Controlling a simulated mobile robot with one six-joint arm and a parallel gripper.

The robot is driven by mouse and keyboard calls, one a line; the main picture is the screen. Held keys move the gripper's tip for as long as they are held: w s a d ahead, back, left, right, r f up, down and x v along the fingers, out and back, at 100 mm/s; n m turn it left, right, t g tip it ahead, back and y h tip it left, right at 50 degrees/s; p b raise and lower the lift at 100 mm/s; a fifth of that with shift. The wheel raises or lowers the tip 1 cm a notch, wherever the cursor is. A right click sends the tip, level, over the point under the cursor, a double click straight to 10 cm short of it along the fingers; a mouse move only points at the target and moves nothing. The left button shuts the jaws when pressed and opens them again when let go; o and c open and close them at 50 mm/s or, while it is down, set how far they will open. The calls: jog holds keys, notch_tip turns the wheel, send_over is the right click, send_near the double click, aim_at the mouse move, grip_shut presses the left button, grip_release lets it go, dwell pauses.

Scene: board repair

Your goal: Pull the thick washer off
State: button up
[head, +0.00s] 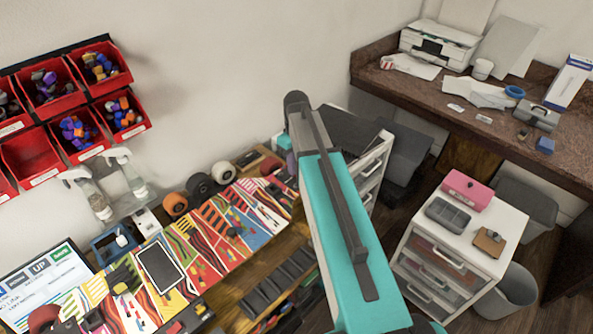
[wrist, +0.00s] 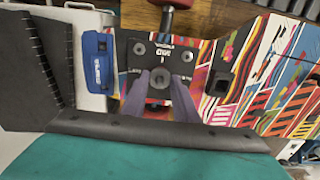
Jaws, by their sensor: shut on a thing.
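In the wrist view, the two grey-purple fingers of my gripper (wrist: 160,88) reach up to a dark plate (wrist: 138,48) with light lettering and bolt holes. The fingers are shut on a small round grey piece, which looks like the thick washer (wrist: 160,77), at the plate's middle. I cannot tell whether the washer still touches the post or plate under it. A red part shows above the plate and another below, between the fingers. In the head view, my arm hides the gripper and the washer.
A blue case (wrist: 98,60) lies left of the plate, and a black block (wrist: 218,83) lies right of it. In the head view, the colourful mat (head: 262,215) carries a dark tablet (head: 160,268). Wheels (head: 198,186) stand along the wall, below red bins (head: 30,158).

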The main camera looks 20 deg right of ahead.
jog(key=shift+r, duration=0.2)
jog(key=shift+r+p, duration=1.3)
jog(key=shift+r, duration=0.65)
jog(key=shift+r+p, duration=1.35)
jog(key=shift+r, duration=2.15)
